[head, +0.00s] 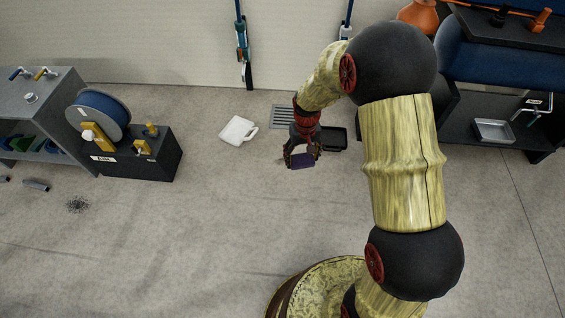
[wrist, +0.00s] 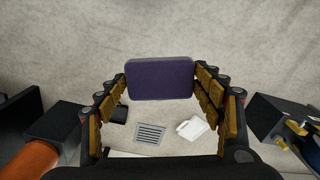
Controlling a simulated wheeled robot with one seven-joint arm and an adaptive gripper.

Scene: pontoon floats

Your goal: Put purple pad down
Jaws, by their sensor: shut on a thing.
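The purple pad (wrist: 160,79) is a small rounded block between the fingertips in the wrist view. My gripper (wrist: 160,84) is shut on it, one finger at each side edge. In the head view the purple pad (head: 302,160) hangs below my gripper (head: 301,156), with the grey floor behind it. I cannot tell exactly how high above the floor it is.
A white jug-like container (head: 238,130) and a floor grate (head: 283,117) lie beyond my gripper, with a black tray (head: 333,139) beside it. A dark reel unit (head: 150,158) stands left, a dark bench (head: 510,118) right. The floor at centre left is mostly clear.

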